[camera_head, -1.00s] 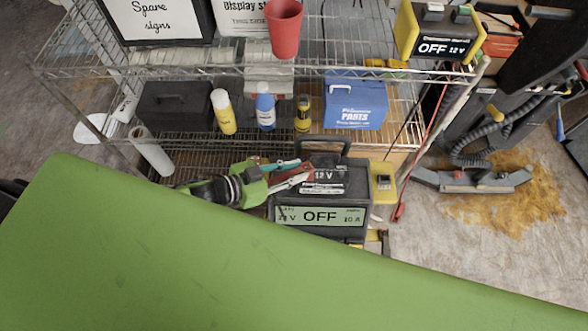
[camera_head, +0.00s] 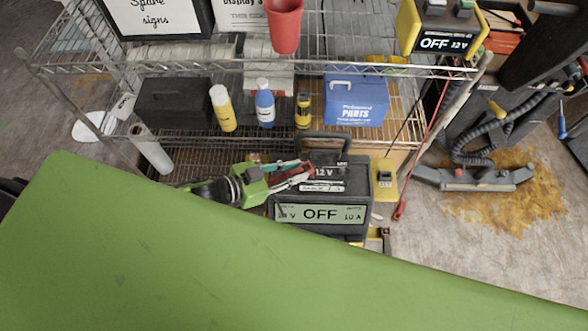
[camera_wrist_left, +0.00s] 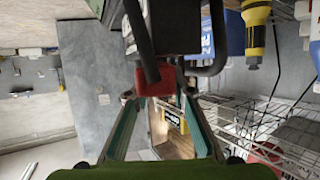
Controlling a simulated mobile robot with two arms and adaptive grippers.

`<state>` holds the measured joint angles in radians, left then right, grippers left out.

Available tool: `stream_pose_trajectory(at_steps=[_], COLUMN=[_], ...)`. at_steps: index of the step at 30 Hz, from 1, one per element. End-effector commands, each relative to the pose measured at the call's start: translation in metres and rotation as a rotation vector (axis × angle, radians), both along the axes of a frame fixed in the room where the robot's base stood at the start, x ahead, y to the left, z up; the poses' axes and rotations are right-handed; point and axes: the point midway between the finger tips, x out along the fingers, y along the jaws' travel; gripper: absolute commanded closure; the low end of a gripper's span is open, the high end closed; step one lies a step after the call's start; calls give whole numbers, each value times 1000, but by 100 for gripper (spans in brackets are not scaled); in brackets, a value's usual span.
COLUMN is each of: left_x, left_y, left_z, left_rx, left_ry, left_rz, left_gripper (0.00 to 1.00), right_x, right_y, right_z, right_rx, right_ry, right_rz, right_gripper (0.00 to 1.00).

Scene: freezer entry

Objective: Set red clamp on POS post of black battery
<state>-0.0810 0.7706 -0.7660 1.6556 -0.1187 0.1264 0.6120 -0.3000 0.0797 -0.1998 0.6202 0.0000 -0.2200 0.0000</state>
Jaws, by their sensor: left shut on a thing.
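The black battery (camera_head: 355,180), marked 12 V and with a carry handle, stands at the middle of the head view. A display unit reading OFF (camera_head: 320,214) is at its front. My left gripper (camera_head: 292,170) comes in from the left at the battery's top left. It is shut on the red clamp (camera_head: 308,172), which is partly hidden by the fingers. In the left wrist view, the red clamp (camera_wrist_left: 156,80) sits between the teal fingertips, beside a dark box (camera_wrist_left: 170,22). I cannot tell whether the clamp touches a post. My right gripper is not in view.
A wire shelf behind holds a blue parts box (camera_head: 355,103), a yellow bottle (camera_head: 222,108), a blue bottle (camera_head: 265,105) and a black case (camera_head: 172,103). A red cup (camera_head: 285,25) and a yellow-black charger (camera_head: 440,32) are higher up. A yellow device (camera_head: 384,180) adjoins the battery's right.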

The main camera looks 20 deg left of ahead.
Motion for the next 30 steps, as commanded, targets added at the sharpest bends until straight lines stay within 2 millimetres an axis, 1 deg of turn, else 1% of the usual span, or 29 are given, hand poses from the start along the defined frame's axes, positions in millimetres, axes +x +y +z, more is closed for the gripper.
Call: stream_pose_trajectory(at_steps=[9,10,12,20,23,26,30], left_x=[0,0,0,0,-1,-6,-21], left_y=[0,0,0,0,1,6,19], left_z=[-7,-7,-6,-7,-7,-5,2], left_rx=[-1,-1,-2,-1,1,1,4], left_ry=[-1,-1,-1,-1,1,2,3], left_rz=[0,0,-1,0,0,0,-1], left_gripper=[100,76,58,58,58,58,58], right_x=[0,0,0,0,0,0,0], right_y=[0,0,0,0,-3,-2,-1], right_z=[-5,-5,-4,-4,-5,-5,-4], right_rx=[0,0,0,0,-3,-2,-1], right_ry=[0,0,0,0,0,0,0], right_rz=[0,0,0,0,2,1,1], right_gripper=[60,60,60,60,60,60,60])
